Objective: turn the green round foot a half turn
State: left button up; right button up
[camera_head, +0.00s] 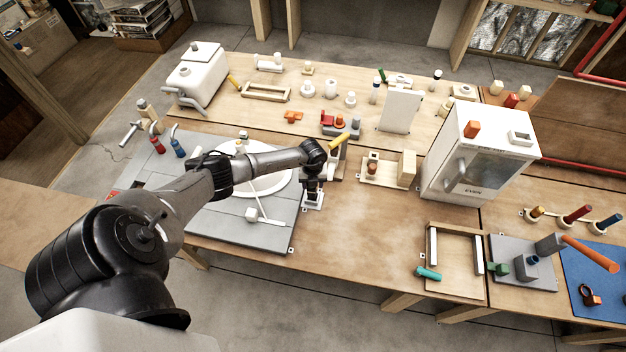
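My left arm comes in from the left and reaches over the bench. Its gripper (313,192) points down over a small white plate (313,203) near the right edge of the grey board. The fingers are dark and small here, and I cannot tell whether they are open or shut. A teal-green round piece (428,273) is at the front left corner of a wooden frame with white bars, well right of the gripper and apart from it. I cannot tell for certain whether it is the green round foot. My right gripper is not in view.
A white oven-like box (481,155) stands right of centre. The wooden frame (452,289) is at the front edge. Bare bench (370,235) lies between gripper and frame.

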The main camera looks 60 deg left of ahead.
pick_arm(q)
jog(key=shift+s+d+f, duration=0.1)
jog(key=shift+s, duration=0.05)
jog(key=shift+m, duration=0.3)
jog(key=m+b, duration=0.1)
jog(key=m, duration=0.1)
jog(key=shift+f+m+b, duration=0.1)
jog(key=shift+m+b, duration=0.6)
jog(key=shift+m, duration=0.6)
jog(key=shift+r+m, duration=0.2)
jog(key=shift+m, duration=0.2)
